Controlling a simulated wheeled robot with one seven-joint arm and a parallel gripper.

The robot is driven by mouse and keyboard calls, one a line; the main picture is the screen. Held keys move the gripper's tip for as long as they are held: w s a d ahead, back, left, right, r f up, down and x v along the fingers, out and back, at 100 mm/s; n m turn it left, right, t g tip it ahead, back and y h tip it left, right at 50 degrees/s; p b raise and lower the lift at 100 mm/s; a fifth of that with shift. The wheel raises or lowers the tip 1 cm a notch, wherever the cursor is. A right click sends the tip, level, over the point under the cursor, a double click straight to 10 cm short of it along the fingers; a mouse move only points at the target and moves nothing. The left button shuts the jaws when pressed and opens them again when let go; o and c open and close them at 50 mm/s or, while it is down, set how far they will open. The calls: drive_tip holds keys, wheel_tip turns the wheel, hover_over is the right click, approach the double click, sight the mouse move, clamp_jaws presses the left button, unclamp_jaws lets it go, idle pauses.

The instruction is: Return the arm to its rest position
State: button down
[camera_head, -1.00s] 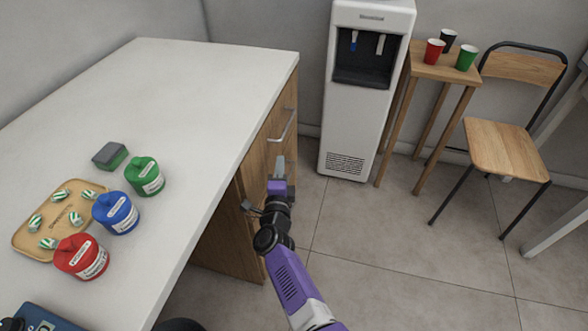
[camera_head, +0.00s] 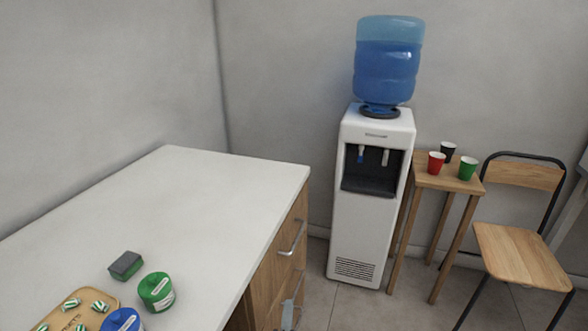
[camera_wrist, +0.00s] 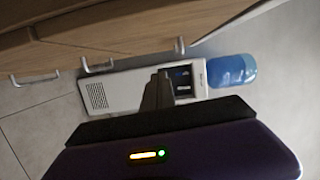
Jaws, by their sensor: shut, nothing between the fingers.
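My gripper (camera_wrist: 158,92) shows in the wrist view with its dark fingers together and nothing between them. Its tips stand out against the white water dispenser (camera_wrist: 125,92), with the wooden cabinet side along the top of that view. The rest of my arm is out of the head view.
Beyond stand the dispenser (camera_head: 365,225), a small table with cups (camera_head: 450,183) and a chair (camera_head: 522,255). Floor is open before them.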

drive_tip(key=s+d+r+n+t+y, duration=0.15)
drive_tip(key=s+r+n+y, duration=0.25)
drive_tip(key=r+n, duration=0.45)
drive_tip(key=s+d+r+n+g+h+p, duration=0.1)
drive_tip(key=s+d+r+n, duration=0.2)
drive_tip(key=s, duration=1.1)
drive_tip(key=s+d+r+n+g+h+p, duration=0.1)
drive_tip(key=s+d+r, duration=0.4)
drive_tip(key=s+d, duration=0.5)
drive_tip(key=s+d+r+n+g+h+p, duration=0.1)
drive_tip(key=s+d+n, duration=0.4)
drive_tip(key=s, duration=1.3)
wheel_tip(320, 180, up, 3)
drive_tip(key=shift+d+f+g+p, duration=0.1)
drive_tip(key=shift+d+g+p, duration=0.75)
drive_tip(key=shift+d, duration=0.25)
drive_tip(key=shift+a+n, duration=0.15)
drive_tip(key=shift+n, duration=0.1)
